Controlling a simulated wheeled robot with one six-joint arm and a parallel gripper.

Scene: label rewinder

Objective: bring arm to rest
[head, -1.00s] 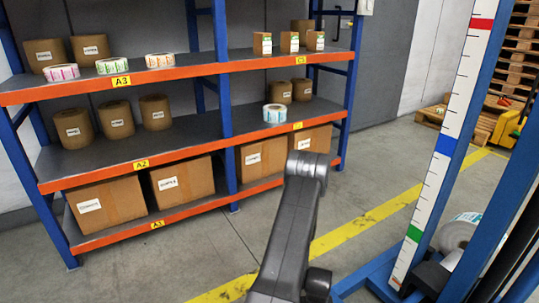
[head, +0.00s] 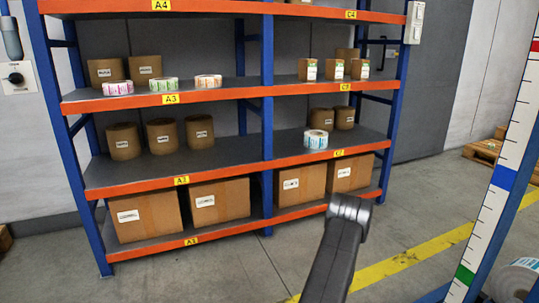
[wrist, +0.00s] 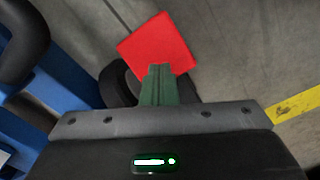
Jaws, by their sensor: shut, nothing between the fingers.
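My gripper (wrist: 158,72) shows in the wrist view with its green fingers pressed together and nothing held between them. It points down over a red square patch (wrist: 160,42) and a dark round part; I cannot tell how far below they are. In the head view a grey link of my arm (head: 338,255) rises at the lower middle, in front of the floor and the shelf; the gripper itself is hidden there.
A blue and orange rack (head: 222,150) holds boxes, brown rolls and label rolls. At the right stands a blue post with a marked white scale (head: 500,190), a white roll (head: 517,282) beside it. Grey floor (head: 235,275) with a yellow line (head: 420,255) lies between.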

